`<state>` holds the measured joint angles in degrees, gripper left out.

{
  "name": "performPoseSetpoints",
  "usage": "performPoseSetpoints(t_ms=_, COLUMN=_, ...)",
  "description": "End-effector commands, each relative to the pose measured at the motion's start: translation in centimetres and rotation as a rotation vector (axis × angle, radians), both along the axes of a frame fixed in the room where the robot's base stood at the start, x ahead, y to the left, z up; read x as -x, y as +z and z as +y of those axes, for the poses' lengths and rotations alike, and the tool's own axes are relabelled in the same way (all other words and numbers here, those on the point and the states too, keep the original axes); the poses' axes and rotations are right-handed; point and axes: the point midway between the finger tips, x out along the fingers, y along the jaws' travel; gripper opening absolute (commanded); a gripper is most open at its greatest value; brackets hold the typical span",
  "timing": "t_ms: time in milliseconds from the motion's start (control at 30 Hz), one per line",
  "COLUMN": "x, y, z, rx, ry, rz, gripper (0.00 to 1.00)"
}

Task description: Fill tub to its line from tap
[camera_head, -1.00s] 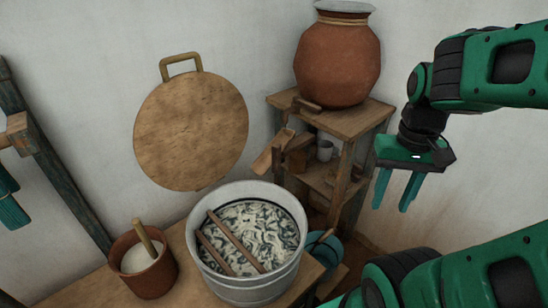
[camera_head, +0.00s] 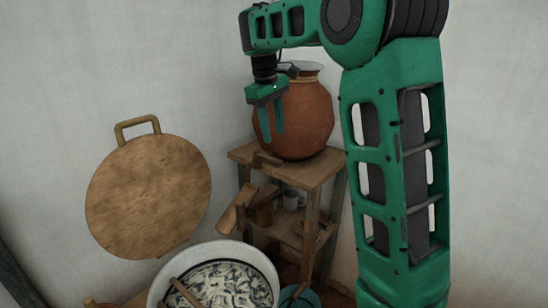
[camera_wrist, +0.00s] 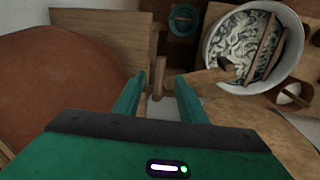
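The pale metal tub (camera_head: 262,262) stands low in the head view, cut by the bottom edge. It holds dark and white yarn with sticks across it. A dark line runs around its inner wall; the water level cannot be told. The tub also shows in the wrist view (camera_wrist: 214,50). The wooden tap (camera_head: 267,160) is at the foot of the clay pot (camera_head: 308,118). My gripper (camera_head: 271,136) is open, pointing down above the tap, in front of the pot. In the wrist view the tap's handle (camera_wrist: 158,80) appears between the fingertips, not visibly gripped. I see no water running.
The pot stands on a wooden stand (camera_head: 318,168) with cups on its shelf. A wooden trough (camera_head: 236,208) slopes between tap and tub. A round wooden board (camera_head: 150,195) is against the wall. A teal bucket (camera_wrist: 184,22) and small brown pot (camera_wrist: 293,96) are nearby.

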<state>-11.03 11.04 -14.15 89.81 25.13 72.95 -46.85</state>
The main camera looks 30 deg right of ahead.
Motion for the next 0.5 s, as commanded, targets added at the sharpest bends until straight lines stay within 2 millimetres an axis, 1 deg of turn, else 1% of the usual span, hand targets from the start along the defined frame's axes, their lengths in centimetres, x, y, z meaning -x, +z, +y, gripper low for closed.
performPoseSetpoints(t_ms=33, x=-0.8, y=0.1, z=0.6, rx=0.004, ry=0.021, rz=0.0, gripper=0.38)
performPoseSetpoints(t_ms=100, x=-1.5, y=0.1, z=1.0, rx=0.008, ry=0.038, rz=0.001, gripper=0.38)
performPoseSetpoints(t_ms=167, x=-1.7, y=0.0, z=1.1, rx=0.01, ry=0.045, rz=0.0, gripper=0.38)
performPoseSetpoints(t_ms=267, x=-1.7, y=-0.6, z=1.0, rx=0.01, ry=0.047, rz=0.003, gripper=0.38)
performPoseSetpoints(t_ms=367, x=-1.8, y=-1.9, z=0.7, rx=0.01, ry=0.046, rz=0.003, gripper=0.38)
performPoseSetpoints(t_ms=500, x=-1.9, y=-4.4, z=0.2, rx=0.009, ry=0.045, rz=0.002, gripper=0.38)
